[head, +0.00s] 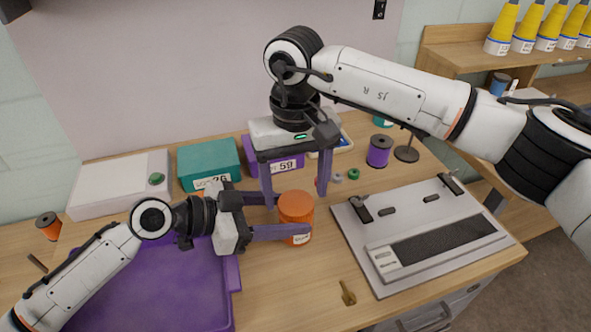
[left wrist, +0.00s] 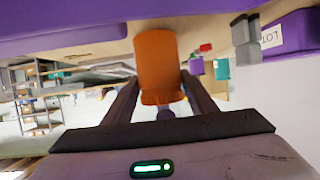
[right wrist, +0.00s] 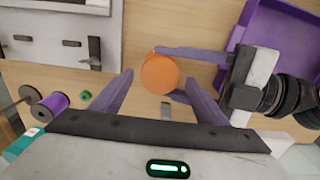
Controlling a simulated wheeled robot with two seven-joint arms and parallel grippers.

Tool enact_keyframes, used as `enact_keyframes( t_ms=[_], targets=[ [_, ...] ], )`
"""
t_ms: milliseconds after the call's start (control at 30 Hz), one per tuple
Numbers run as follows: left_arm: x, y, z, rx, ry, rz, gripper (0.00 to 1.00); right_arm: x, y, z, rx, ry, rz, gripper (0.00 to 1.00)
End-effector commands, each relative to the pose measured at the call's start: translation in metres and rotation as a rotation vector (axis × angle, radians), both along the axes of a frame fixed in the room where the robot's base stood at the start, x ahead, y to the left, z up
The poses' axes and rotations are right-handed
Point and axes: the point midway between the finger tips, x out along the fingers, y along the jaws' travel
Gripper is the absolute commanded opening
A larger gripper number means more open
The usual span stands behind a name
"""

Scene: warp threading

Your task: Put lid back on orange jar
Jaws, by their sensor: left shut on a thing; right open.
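The orange jar (head: 297,236) stands upright on the table with a white label low on its side. Its top is a smooth orange disc that looks like the lid (head: 296,203), also seen from above in the right wrist view (right wrist: 160,73). My left gripper (head: 290,214) is shut on the jar from the left side; the left wrist view shows the jar (left wrist: 160,65) between its fingers. My right gripper (head: 295,190) is open, pointing down, its fingers around the jar top in the picture. I cannot tell whether they touch it.
A purple tray (head: 232,275) lies at the left. Teal and purple boxes (head: 208,165) and a purple spool (head: 379,151) stand behind. A grey flat device (head: 375,240) lies at right. A small brass object (head: 347,293) lies in front. Bare table surrounds it.

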Motion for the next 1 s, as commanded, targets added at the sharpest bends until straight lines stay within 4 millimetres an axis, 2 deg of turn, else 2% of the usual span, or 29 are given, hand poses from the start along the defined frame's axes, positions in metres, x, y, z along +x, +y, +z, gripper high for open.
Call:
enact_keyframes(
  t_ms=[200,467,533,733,867,1000],
  targets=[
    [0.0,0.0,0.001,-0.002,-0.002,0.001,0.0,0.0,0.0,-0.016,0.0,0.0,0.0,0.67],
    [0.0,0.0,0.001,-0.002,-0.002,0.001,0.0,0.0,0.0,-0.017,0.0,-0.001,0.0,0.67],
    [0.0,0.0,0.001,-0.001,-0.002,0.001,0.0,0.0,0.0,-0.017,0.0,-0.001,0.0,0.61],
    [0.0,0.0,0.001,-0.001,-0.002,0.001,0.0,0.0,0.0,-0.017,0.0,-0.001,0.0,0.27],
    [0.0,0.0,0.001,-0.001,-0.002,0.001,0.0,0.0,0.0,-0.017,-0.001,-0.002,-0.046,0.25],
    [0.0,0.0,0.001,-0.001,-0.002,0.001,0.0,0.0,0.0,-0.017,0.001,-0.002,-0.207,0.25]
  ],
)
